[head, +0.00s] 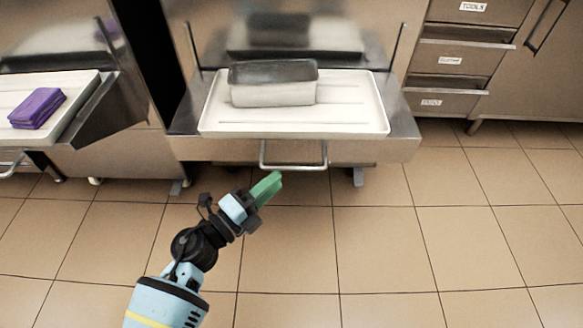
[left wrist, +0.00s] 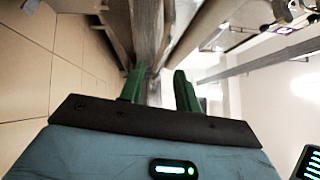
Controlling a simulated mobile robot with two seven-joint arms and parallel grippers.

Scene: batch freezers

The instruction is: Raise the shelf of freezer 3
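The freezer in the middle of the head view has a metal shelf (head: 220,150) at its front, with a bar handle (head: 294,168) hanging below the front edge. No freezer number is readable. A white tray (head: 350,128) lies on the shelf, and a metal pan (head: 272,95) stands on the tray. My left gripper (head: 269,187), with green fingers, is just in front of and below the handle's left end in the picture. In the left wrist view its fingers (left wrist: 160,88) stand apart, with metal surfaces beyond them. Contact with the handle cannot be told. My right gripper is out of view.
A neighbouring freezer at the left has its own shelf with a white tray (head: 75,90) and folded purple cloths (head: 37,108). Labelled drawers (head: 455,60) stand at the right. The tiled floor (head: 420,240) in front is clear.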

